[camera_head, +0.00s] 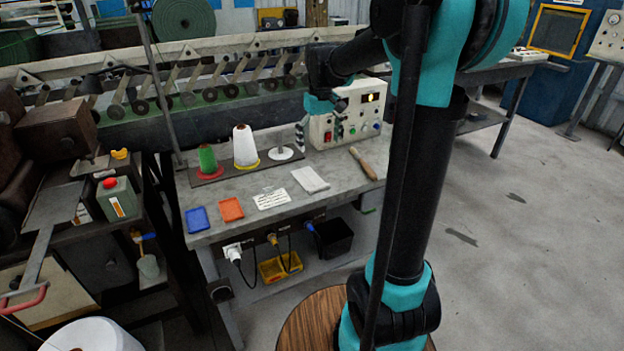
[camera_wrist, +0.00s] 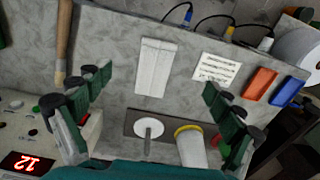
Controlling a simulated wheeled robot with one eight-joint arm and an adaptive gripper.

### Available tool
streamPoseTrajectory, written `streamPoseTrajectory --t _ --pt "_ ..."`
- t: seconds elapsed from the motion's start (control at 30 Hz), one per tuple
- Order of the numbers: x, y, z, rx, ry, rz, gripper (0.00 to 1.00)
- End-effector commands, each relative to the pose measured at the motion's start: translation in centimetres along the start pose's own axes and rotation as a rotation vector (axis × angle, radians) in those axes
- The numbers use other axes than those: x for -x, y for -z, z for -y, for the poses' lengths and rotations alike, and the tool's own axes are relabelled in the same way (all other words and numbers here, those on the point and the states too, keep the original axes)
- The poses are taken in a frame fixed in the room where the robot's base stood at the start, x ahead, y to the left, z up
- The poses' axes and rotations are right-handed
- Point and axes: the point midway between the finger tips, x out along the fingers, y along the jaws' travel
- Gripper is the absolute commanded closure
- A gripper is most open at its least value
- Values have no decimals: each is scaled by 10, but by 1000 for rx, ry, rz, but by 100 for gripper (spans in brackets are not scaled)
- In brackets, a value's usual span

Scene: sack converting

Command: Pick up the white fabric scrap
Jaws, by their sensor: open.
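The white fabric scrap (camera_head: 310,180) lies flat on the grey workbench (camera_head: 330,205), between a printed white card and a wooden-handled tool. In the wrist view the scrap (camera_wrist: 156,66) is a pale folded rectangle at upper middle, fully visible. My gripper (camera_head: 320,128) is above the back of the bench, in front of the control box. In the wrist view my gripper (camera_wrist: 158,82) is open, with its fingers wide apart on either side and nothing between them. The scrap is beyond the fingertips, apart from them.
A green cone (camera_head: 208,160), a white cone (camera_head: 245,147) and an empty white spindle (camera_head: 281,154) stand at the back. The control box (camera_head: 347,112) is behind right. The printed card (camera_head: 270,199), orange tray (camera_head: 231,209), blue tray (camera_head: 198,219) and wooden-handled tool (camera_head: 363,163) flank the scrap.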

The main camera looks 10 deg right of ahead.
Motion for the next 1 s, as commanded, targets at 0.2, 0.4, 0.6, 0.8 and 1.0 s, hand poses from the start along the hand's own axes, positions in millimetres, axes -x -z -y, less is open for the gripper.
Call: streamPoseTrajectory --t 0.2,0.4,0.6,0.8,1.0 --pt "-44 0 0 -1 0 -1 7" --pt "-81 0 0 -1 0 -1 7" --pt "-103 0 0 -1 0 -2 7" --pt "-114 -1 0 -2 0 -1 7" --pt "-142 -4 -1 -2 0 -2 7"
